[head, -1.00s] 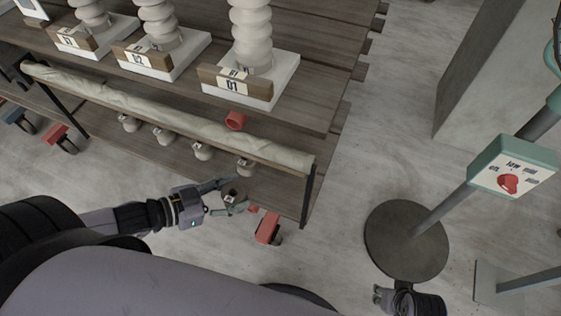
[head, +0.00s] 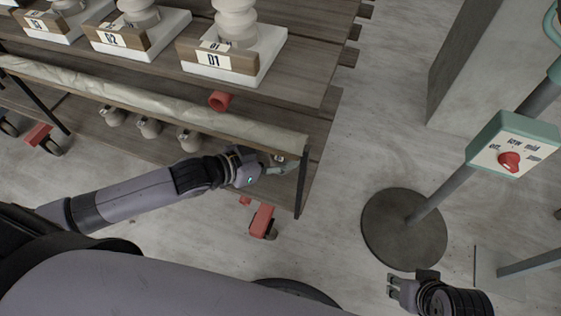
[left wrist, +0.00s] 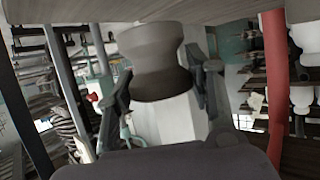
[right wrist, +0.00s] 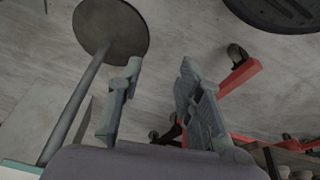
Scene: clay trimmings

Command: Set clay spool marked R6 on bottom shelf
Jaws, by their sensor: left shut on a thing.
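My left gripper (head: 268,168) is at the right end of the rack's bottom shelf (head: 285,196), just inside the black corner post. It is shut on a grey clay spool (left wrist: 155,52), upright between its fingers in the left wrist view. A small pale part of this spool also shows in the head view (head: 281,158). I cannot read its mark, nor tell whether it touches the shelf. My right gripper (head: 394,287) is open and empty over the floor; its parted fingers show in the right wrist view (right wrist: 160,90).
Several similar spools (head: 190,140) stand in a row on the bottom shelf, left of my gripper. A cloth-covered rail (head: 200,116) runs above the shelf's front. Pots on labelled bases (head: 220,60) stand on top. A switch stand (head: 404,228) is on the right.

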